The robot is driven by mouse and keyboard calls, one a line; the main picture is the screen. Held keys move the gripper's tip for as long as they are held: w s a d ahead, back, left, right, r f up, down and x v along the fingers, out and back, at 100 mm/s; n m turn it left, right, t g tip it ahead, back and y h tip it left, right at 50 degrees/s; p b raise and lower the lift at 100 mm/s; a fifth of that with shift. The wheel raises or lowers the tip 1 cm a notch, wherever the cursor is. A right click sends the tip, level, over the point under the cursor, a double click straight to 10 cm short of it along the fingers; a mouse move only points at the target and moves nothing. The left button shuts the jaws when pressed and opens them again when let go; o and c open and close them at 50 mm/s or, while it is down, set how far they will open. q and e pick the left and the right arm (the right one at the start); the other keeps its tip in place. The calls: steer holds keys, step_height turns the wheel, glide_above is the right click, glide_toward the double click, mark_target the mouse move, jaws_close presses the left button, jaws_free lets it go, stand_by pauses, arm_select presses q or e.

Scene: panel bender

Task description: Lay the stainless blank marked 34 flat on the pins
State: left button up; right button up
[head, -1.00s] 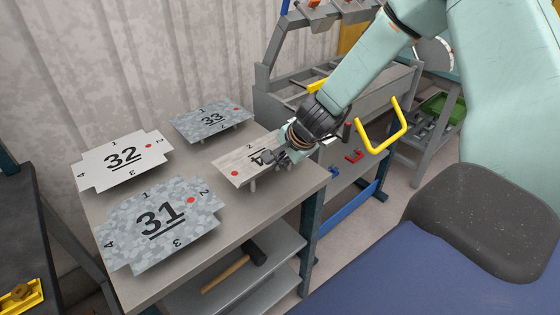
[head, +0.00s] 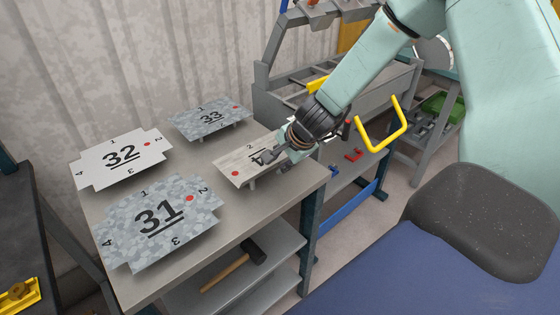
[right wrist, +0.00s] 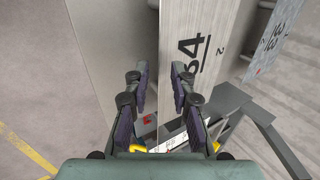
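The stainless blank marked 34 (head: 234,174) is a brushed light-grey sheet with a red dot. It lies level on short supports at the right end of the table, and its number is partly hidden by my right gripper. My right gripper (head: 270,157) is at the blank's right part. In the right wrist view its two fingers (right wrist: 160,92) are apart, with the edge of the blank (right wrist: 190,20) showing between and beyond them. I cannot tell whether a finger touches the sheet. My left gripper is not in view.
Blanks 31 (head: 155,240), 32 (head: 105,165) and 33 (head: 200,118) lie on the same table (head: 245,215). A hammer (head: 235,265) lies on the shelf below.

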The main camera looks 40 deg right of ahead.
steer(key=shift+o, duration=0.4)
steer(key=shift+s+d, duration=0.1)
steer(key=shift+s+r, duration=0.25)
steer(key=shift+r, duration=0.45)
steer(key=v, duration=1)
steer(key=shift+s+d+r, duration=0.1)
steer(key=shift+s+r, duration=0.05)
steer(key=shift+s, duration=0.05)
